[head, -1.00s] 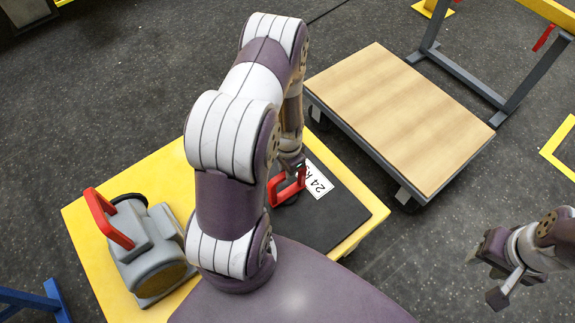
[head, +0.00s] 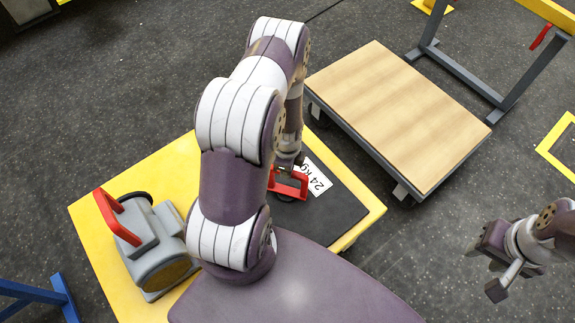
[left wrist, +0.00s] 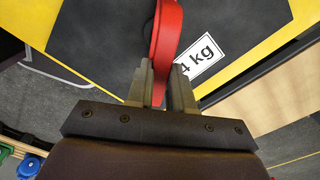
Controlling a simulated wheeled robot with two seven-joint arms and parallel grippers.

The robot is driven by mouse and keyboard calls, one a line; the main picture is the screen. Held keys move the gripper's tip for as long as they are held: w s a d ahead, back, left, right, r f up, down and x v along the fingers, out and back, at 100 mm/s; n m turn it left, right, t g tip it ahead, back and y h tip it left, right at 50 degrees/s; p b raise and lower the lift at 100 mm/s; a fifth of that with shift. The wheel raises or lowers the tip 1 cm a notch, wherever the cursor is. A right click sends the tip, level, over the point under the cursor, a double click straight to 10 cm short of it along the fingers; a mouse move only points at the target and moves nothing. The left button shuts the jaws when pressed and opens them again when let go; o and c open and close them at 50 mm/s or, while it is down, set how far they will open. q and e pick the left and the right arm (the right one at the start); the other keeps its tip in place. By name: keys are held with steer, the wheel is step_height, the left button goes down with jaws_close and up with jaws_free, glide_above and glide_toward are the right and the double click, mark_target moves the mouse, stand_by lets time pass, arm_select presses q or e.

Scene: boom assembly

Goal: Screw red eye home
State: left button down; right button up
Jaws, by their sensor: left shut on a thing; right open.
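The red eye (head: 289,184) stands on the dark plate (head: 328,221) that lies on the yellow platform. My left gripper (left wrist: 158,88) is shut on the red eye, whose red band (left wrist: 166,35) runs up between its fingers in the left wrist view. In the head view my left arm comes down over the eye and hides part of it. The eye's foot is hidden, so I cannot tell how it sits on the plate. My right gripper (head: 490,272) is open and empty, off to the right above the floor.
A grey machine with a red handle (head: 118,215) stands on the left of the yellow platform (head: 95,215). A white "24 kg" label (head: 318,179) is beside the eye. A wooden-topped cart (head: 400,110) stands behind. A blue stand (head: 50,296) is at lower left.

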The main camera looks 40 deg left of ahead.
arm_select(q)
steer(key=m, duration=0.1)
steer(key=m+p, duration=0.1)
steer(key=m, duration=0.1)
steer(key=m+p, duration=0.1)
steer(key=shift+w+r+m, duration=0.1)
steer(key=shift+r+m, duration=0.15)
steer(key=shift+m, duration=0.05)
steer(key=m+p, duration=0.1)
steer(key=m, duration=0.1)
steer(key=shift+f+m, duration=0.1)
steer(key=shift+m, duration=0.2)
steer(key=m, duration=0.6)
steer(key=shift+m, duration=0.3)
steer(key=m, duration=0.7)
steer(key=shift+p, duration=0.35)
steer(key=m, duration=0.5)
steer(key=shift+m, duration=0.3)
steer(key=m, duration=0.5)
steer(key=shift+a, duration=0.1)
steer(key=m, duration=0.5)
steer(key=shift+m, duration=0.4)
steer(key=m, duration=0.5)
steer(key=shift+w, duration=0.1)
steer(key=shift+m, duration=0.3)
